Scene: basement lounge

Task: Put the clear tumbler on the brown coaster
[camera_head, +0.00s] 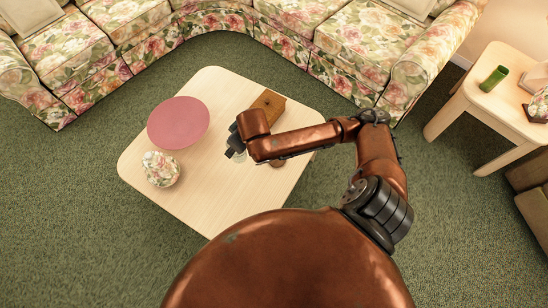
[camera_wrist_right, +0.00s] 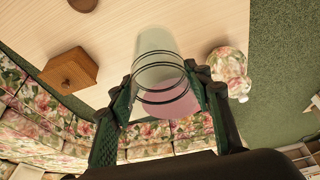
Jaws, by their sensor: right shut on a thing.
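The clear tumbler (camera_wrist_right: 158,52) has dark rings around it and sits between the two fingers of my right gripper (camera_wrist_right: 165,98), which is shut on it. In the head view the right gripper (camera_head: 235,150) is over the middle of the light wood table, and the tumbler (camera_head: 240,157) shows only faintly below it. I cannot tell whether it touches the table. The brown coaster (camera_head: 277,163) lies on the table to the right of the gripper, partly hidden by my arm. It also shows at the top edge of the right wrist view (camera_wrist_right: 83,4). My left gripper is not in view.
On the table (camera_head: 215,215) are a pink round disc (camera_head: 178,122), a floral round object (camera_head: 161,169) and a brown wooden box (camera_head: 268,103) behind my arm. A floral sofa (camera_head: 350,35) surrounds the back. A side table (camera_head: 500,100) with a green cup (camera_head: 494,79) stands right.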

